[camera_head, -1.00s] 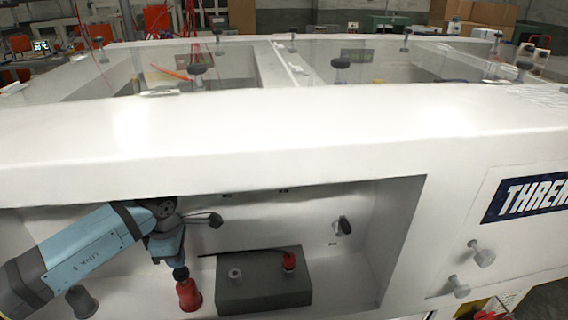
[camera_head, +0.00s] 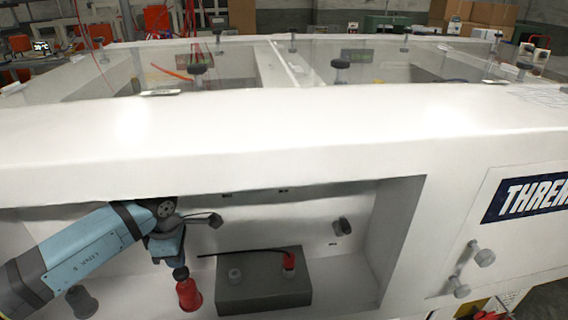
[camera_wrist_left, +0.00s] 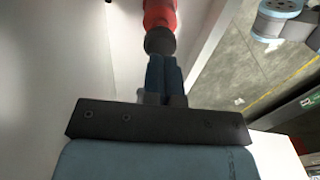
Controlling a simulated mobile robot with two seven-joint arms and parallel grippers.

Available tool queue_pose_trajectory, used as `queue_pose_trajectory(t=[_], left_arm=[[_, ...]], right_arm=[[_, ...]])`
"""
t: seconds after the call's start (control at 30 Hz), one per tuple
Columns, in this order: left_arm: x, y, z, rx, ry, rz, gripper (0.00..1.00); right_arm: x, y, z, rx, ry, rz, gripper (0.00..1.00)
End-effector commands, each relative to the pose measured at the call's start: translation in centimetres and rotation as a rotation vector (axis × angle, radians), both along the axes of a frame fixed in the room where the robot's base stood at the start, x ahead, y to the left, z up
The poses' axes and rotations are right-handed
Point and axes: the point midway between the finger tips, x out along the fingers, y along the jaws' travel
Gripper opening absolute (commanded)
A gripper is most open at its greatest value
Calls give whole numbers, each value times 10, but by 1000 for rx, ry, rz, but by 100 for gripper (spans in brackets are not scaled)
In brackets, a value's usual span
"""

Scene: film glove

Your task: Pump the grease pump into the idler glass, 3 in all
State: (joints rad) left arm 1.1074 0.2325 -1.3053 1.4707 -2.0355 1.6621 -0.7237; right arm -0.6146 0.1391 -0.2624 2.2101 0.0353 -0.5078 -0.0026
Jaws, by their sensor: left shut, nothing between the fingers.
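A red bottle-like body with a dark top (camera_head: 189,295) stands low in the recess of the white cabinet; I take it for the grease pump. My left gripper (camera_head: 181,273) points down, its fingertips at the dark top. In the left wrist view the fingers (camera_wrist_left: 164,75) are together with nothing between them, and the red body (camera_wrist_left: 160,13) lies just beyond the tips. I cannot tell whether they touch the top. A small grey cup (camera_head: 235,275) on a dark grey block may be the idler glass; I cannot be sure. My right gripper is not in view.
The grey block (camera_head: 262,294) also bears a red piece (camera_head: 289,261) with a thin dark rod reaching left. A dark rounded object (camera_head: 82,302) is at lower left. The white cabinet's top edge (camera_head: 300,125) overhangs the recess. Knobs (camera_head: 342,227) stick out of its walls.

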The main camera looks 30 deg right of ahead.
Motion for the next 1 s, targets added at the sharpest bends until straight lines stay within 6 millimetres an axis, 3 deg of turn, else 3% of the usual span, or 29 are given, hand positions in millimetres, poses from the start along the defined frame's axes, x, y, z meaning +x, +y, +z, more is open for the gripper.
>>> queue_pose_trajectory(t=[1.0], left_arm=[[0, 0, -27, 0, 0, 0, 0]], right_arm=[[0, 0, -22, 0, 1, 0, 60]])
